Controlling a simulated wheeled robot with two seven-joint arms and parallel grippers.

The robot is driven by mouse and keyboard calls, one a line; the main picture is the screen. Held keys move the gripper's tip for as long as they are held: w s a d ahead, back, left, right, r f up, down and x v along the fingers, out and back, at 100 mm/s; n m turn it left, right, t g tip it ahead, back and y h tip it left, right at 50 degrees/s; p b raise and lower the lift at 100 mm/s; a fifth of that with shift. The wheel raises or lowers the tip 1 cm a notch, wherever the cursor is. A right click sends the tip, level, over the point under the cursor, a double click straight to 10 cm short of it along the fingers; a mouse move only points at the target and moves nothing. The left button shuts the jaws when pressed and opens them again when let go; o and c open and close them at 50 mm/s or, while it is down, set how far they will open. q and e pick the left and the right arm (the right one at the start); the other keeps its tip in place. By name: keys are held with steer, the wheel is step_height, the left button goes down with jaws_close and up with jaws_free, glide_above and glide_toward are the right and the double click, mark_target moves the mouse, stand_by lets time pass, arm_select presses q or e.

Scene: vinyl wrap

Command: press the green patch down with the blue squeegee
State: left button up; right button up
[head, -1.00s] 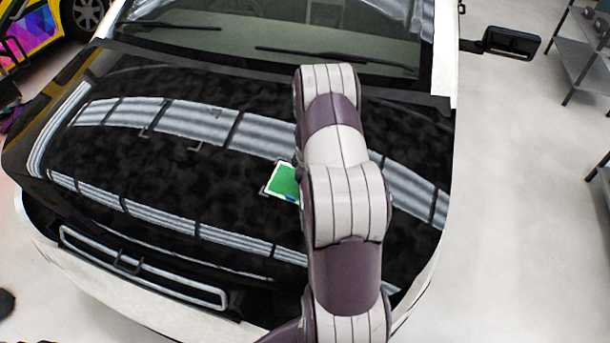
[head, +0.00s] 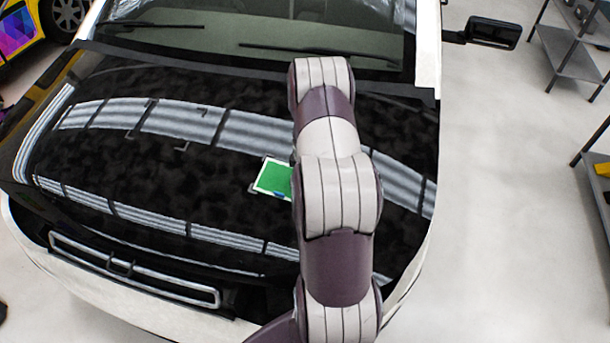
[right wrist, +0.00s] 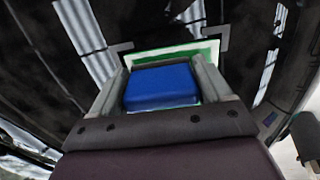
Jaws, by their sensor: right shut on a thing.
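The green patch (head: 273,178) with a white border lies on the black car hood, left of my right arm, which hides its right part in the head view. In the right wrist view the green patch (right wrist: 200,50) shows behind and around the blue squeegee (right wrist: 162,87). My right gripper (right wrist: 163,84) is shut on the squeegee, one finger on each side. A small bit of blue (head: 280,195) shows at the patch's lower edge in the head view. I cannot tell whether the squeegee touches the patch. My left gripper is not in view.
A side mirror (head: 493,33) sticks out at the right. Grey shelves (head: 570,50) stand at the far right, with clear floor between.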

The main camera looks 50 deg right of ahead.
steer(key=shift+s, duration=0.1)
steer(key=shift+s+d+f, duration=0.1)
steer(key=shift+s+d, duration=0.3)
steer(key=shift+s, duration=0.45)
steer(key=p+v, duration=0.6)
steer(key=v, duration=0.1)
stand_by(0.4)
